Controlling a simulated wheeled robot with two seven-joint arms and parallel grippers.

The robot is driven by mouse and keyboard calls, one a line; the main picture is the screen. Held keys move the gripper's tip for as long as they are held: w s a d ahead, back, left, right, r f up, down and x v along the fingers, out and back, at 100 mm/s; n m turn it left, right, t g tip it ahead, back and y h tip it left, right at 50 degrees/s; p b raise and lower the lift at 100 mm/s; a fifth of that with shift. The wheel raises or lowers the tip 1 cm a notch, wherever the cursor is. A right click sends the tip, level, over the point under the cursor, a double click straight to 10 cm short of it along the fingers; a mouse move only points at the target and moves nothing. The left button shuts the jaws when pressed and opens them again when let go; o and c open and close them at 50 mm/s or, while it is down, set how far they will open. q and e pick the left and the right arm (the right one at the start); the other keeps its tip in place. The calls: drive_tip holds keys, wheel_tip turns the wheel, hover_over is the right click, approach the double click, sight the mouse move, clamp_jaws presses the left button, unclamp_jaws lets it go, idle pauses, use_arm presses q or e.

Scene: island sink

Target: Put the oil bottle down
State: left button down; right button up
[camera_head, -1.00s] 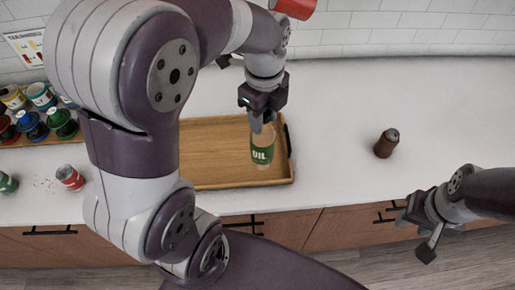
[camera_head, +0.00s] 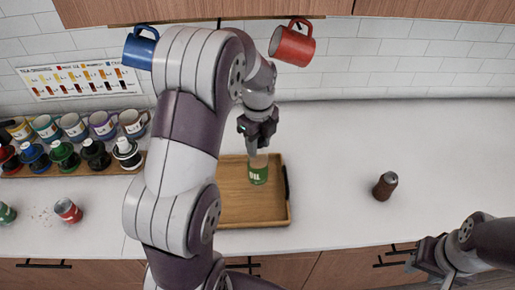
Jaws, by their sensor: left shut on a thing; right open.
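The oil bottle (camera_head: 258,175) has a green label and stands about upright at the back part of the wooden tray (camera_head: 250,212). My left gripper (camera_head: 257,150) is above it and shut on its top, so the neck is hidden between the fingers. I cannot tell whether the bottle's base touches the tray. My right gripper (camera_head: 428,262) is open and empty at the lower right, over the counter's front edge.
A brown shaker (camera_head: 385,186) stands on the counter to the right. A red can (camera_head: 68,211) and a rack with several mugs and bottles (camera_head: 70,167) are at left. A red mug (camera_head: 292,43) and a blue mug (camera_head: 140,48) hang above.

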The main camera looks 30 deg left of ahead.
sight(258, 163)
use_arm(q)
drive_tip(key=shift+w+a+f, duration=0.1)
drive_tip(key=shift+a+f, duration=0.05)
drive_tip(key=shift+f, duration=0.05)
wheel_tip(258, 163, down, 4)
drive_tip(key=shift+r+p, duration=0.1)
drive_tip(key=shift+p, duration=0.55)
drive_tip(key=c, duration=0.7)
unclamp_jaws()
